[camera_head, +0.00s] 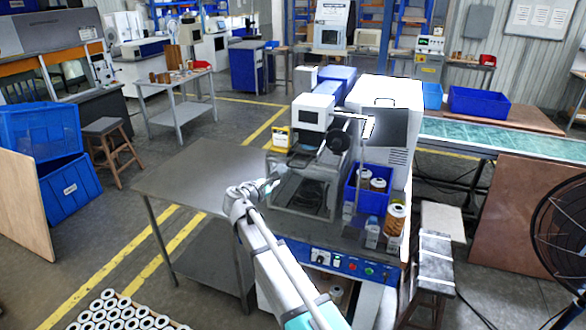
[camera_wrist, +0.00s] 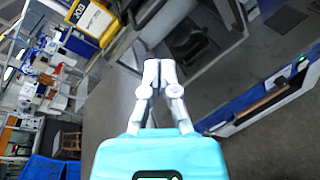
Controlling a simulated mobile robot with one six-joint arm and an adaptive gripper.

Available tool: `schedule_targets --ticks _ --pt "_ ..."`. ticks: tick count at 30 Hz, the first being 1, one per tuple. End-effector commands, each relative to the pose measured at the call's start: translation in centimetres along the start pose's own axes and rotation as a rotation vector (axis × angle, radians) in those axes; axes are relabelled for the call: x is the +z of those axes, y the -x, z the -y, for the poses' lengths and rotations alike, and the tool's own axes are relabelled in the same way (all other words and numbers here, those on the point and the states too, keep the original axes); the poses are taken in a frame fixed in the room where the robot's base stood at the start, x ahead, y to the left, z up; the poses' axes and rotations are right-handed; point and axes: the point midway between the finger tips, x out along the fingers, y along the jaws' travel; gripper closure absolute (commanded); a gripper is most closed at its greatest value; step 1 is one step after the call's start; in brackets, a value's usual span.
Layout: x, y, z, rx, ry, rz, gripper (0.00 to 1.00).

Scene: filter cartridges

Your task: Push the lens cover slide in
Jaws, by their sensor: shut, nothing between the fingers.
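My gripper (camera_wrist: 160,66) is shut and empty in the wrist view, its two fingertips together. In the head view my gripper (camera_head: 277,179) is small, at the left front of the white bench machine (camera_head: 387,98). It appears apart from the machine's grey open frame (camera_head: 303,188). A dark round disc (camera_head: 338,140) sits on the machine's upper front. I cannot tell which part is the lens cover slide; no slide shows clearly in either view.
A blue bin (camera_head: 368,198) with cartridges and an orange-brown cartridge (camera_head: 395,220) stand right of the frame. A yellow box (camera_head: 281,138) stands behind the gripper; it also shows in the wrist view (camera_wrist: 92,17). The grey table (camera_head: 190,180) at left is clear.

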Motion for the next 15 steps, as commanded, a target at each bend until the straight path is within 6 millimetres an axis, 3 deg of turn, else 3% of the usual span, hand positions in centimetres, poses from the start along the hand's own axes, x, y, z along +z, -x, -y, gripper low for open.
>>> schedule_targets --ticks 15 --pt "2.5 1.9 1.1 0.138 0.617 -0.055 1.0"
